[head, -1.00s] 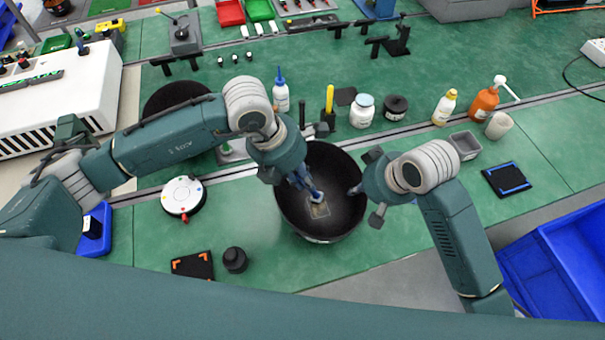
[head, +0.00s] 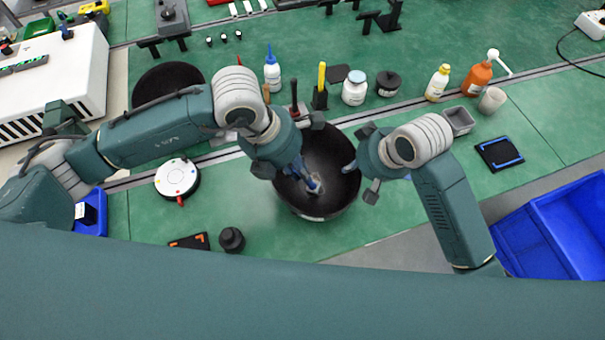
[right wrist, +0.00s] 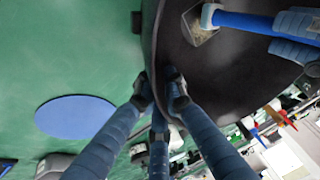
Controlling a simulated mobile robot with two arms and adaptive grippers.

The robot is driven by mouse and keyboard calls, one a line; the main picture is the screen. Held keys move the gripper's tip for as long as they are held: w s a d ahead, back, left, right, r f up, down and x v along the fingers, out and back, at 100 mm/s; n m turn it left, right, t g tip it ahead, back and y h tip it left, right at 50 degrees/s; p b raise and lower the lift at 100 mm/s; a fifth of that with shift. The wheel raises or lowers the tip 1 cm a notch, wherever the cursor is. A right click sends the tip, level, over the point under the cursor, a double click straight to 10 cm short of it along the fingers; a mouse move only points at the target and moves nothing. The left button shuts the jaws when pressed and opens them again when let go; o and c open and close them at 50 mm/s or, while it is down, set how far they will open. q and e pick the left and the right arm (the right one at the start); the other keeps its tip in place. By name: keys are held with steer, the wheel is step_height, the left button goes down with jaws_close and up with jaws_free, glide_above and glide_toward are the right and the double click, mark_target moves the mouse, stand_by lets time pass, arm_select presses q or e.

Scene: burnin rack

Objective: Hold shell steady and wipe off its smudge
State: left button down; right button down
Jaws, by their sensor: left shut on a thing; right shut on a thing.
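The shell is a black, round, bowl-like piece (head: 335,160) on the green bench in the head view. It also fills the top of the right wrist view (right wrist: 230,75). My right gripper (right wrist: 162,90) is shut on the shell's rim, one finger on each side.
Another dark round piece (head: 167,86) lies behind my left arm. A white round device (head: 177,178) and a black knob (head: 231,239) stand left of the shell. Bottles (head: 354,88) and jars stand behind it. A blue crate (head: 560,230) is at the right.

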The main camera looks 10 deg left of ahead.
arm_select(q)
steer(key=shift+w+a, duration=1)
steer(key=shift+w, duration=1.6)
steer(key=shift+s+d, duration=1.5)
steer(key=shift+s, duration=2.25)
step_height(320, 180, up, 7)
steer(key=shift+r, duration=0.1)
steer(key=shift+d, duration=0.1)
